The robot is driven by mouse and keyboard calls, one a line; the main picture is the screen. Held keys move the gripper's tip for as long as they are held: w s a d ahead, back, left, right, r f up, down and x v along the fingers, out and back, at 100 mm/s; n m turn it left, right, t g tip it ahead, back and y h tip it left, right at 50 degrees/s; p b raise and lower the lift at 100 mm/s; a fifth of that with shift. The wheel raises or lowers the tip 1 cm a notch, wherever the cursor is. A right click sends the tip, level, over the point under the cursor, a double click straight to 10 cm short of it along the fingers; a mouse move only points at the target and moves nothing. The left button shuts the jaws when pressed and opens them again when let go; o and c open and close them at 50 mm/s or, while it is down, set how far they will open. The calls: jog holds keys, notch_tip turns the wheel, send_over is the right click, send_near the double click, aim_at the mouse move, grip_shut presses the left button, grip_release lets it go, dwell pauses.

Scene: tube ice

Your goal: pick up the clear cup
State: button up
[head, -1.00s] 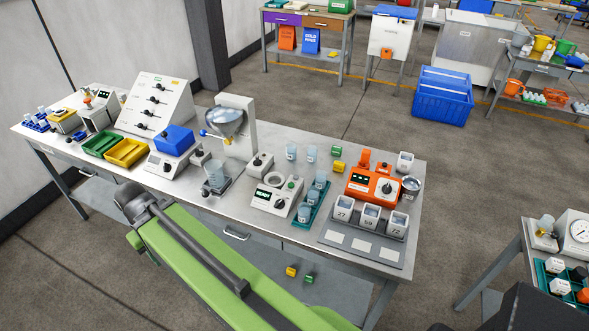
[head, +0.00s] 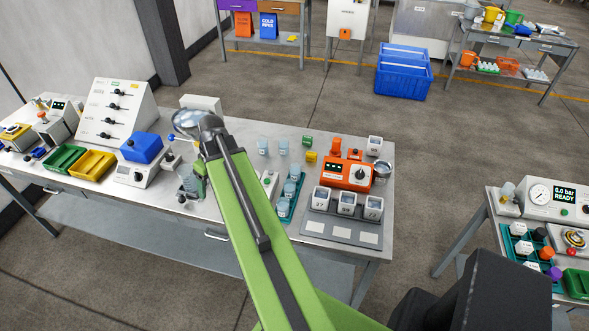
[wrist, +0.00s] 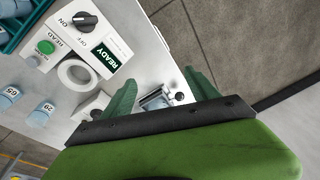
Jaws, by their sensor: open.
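My gripper (head: 194,182) is open in the head view, low at the bench by the hopper dispenser. The wrist view shows its two green fingers apart (wrist: 160,82). A small clear and grey shape (wrist: 156,98), probably the clear cup on its stand, shows between the fingers, partly hidden by the gripper's dark bar. I cannot tell whether the fingers touch it. In the head view my arm and gripper cover most of the cup's place under the hopper (head: 187,121).
The white READY device (wrist: 90,50) and a small white block (wrist: 90,106) stand close by. Several bluish cups (head: 263,146) stand on the bench and in a teal tray (head: 284,208). A blue-topped scale (head: 134,173) is left of my gripper. An orange machine (head: 345,172) is right.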

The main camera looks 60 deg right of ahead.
jog(key=s+d+r+t+p, duration=0.15)
jog(key=s+d, duration=0.25)
jog(key=d, duration=0.4)
jog(key=s+d+r, duration=0.2)
jog(key=s+d, duration=0.2)
jog(key=d, duration=0.4)
jog(key=t+h+p, duration=0.1)
jog(key=h+p, duration=0.1)
send_near(296, 167)
jog(key=f+b, duration=0.1)
jog(key=b, duration=0.2)
jog(key=a+f+b, duration=0.1)
jog(key=b, duration=0.3)
jog(key=f+b, duration=0.1)
jog(key=b, duration=0.3)
jog(key=shift+w+a+m, duration=0.25)
jog(key=shift+m, duration=0.05)
jog(key=shift+w+b, duration=0.1)
jog(key=shift+b, duration=0.2)
jog(key=b+x, duration=0.4)
jog(key=x, duration=0.1)
jog(key=shift+w+b, duration=0.1)
jog(key=shift+b, duration=0.3)
jog(key=shift+r, duration=0.15)
jog(key=shift+a, duration=0.1)
jog(key=shift+c, duration=0.3)
jog(key=c, duration=1.4)
